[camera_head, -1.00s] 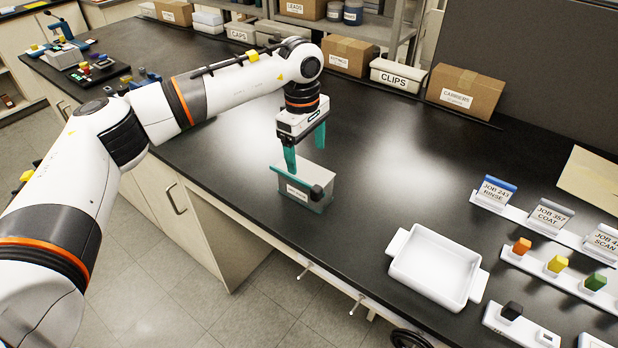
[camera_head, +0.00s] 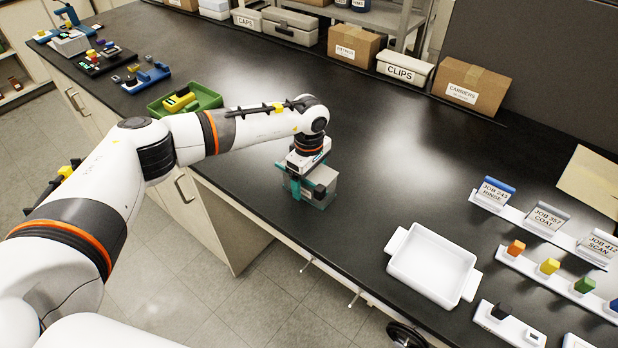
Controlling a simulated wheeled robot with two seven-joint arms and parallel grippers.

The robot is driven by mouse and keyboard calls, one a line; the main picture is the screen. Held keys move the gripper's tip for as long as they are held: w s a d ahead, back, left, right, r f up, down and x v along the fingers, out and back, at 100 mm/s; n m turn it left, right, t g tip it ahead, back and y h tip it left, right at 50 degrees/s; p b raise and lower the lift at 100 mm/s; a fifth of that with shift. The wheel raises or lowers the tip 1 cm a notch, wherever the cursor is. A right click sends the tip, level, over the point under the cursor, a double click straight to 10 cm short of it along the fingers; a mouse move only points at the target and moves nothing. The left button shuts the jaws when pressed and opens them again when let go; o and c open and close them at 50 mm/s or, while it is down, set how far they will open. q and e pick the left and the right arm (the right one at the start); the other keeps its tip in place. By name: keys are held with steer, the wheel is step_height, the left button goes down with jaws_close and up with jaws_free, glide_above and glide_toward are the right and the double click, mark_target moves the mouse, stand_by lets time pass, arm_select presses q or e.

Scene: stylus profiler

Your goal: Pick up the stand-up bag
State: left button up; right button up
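My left gripper (camera_head: 307,189) has teal fingers and points down at the black bench near its front edge. Its fingers are low around a small light grey, box-like item (camera_head: 327,178) with a dark front part. The gripper hides much of this item, and I cannot tell whether the fingers are closed on it. Nothing else in view is plainly a stand-up bag, and I cannot confirm that this item is one. My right gripper is not in view.
A white tray (camera_head: 398,240) lies to the right on the bench (camera_head: 390,130). Label stands (camera_head: 546,217) and coloured blocks are farther right. A green tray (camera_head: 207,97) with a yellow item lies behind my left arm. Boxes (camera_head: 353,45) line the back.

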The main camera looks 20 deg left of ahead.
arm_select(q)
steer(key=shift+f, duration=0.25)
steer(key=c, duration=1.2)
steer(key=shift+o, duration=0.2)
steer(key=shift+w+r, duration=0.1)
steer(key=shift+r, duration=0.1)
steer(key=shift+r+b, duration=0.3)
steer(key=shift+r, duration=0.05)
step_height(320, 180, up, 8)
steer(key=b, duration=0.2)
steer(key=shift+r+b, duration=0.2)
steer(key=shift+b, duration=0.2)
steer(key=shift+r, duration=0.35)
